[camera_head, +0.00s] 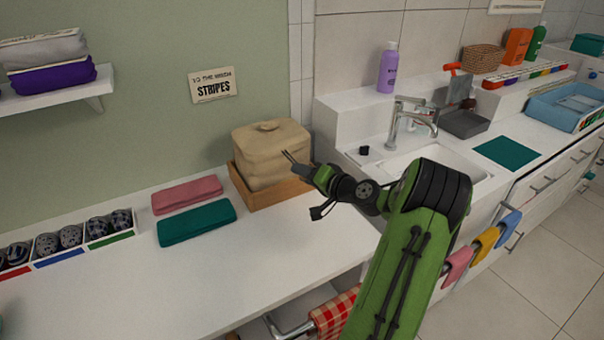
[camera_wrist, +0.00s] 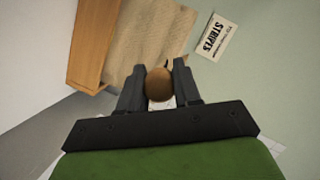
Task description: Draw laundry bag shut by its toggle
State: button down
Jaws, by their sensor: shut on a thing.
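The beige cloth laundry bag (camera_head: 268,150) sits in a wooden tray (camera_head: 282,192) at the back of the white counter. Its top looks gathered, with a small raised tuft in the middle. My gripper (camera_head: 291,158) is at the bag's right front side. In the wrist view my gripper (camera_wrist: 159,72) is shut on a round brown toggle (camera_wrist: 159,86), which sits between the two fingers. The bag (camera_wrist: 145,35) and the tray (camera_wrist: 93,40) fill the upper left there.
Folded pink (camera_head: 187,194) and teal (camera_head: 196,222) cloths lie left of the tray. A divided box (camera_head: 72,257) holds rolled items at the far left. The sink (camera_head: 400,165) and faucet (camera_head: 402,122) stand to the right. The counter front is clear.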

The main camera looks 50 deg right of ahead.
jog(key=c, duration=0.8)
grip_release()
jog(key=shift+s, duration=0.1)
jog(key=p+v, duration=0.1)
jog(key=v, duration=1.4)
jog(key=shift+s+r, duration=0.15)
jog(key=shift+s, duration=0.1)
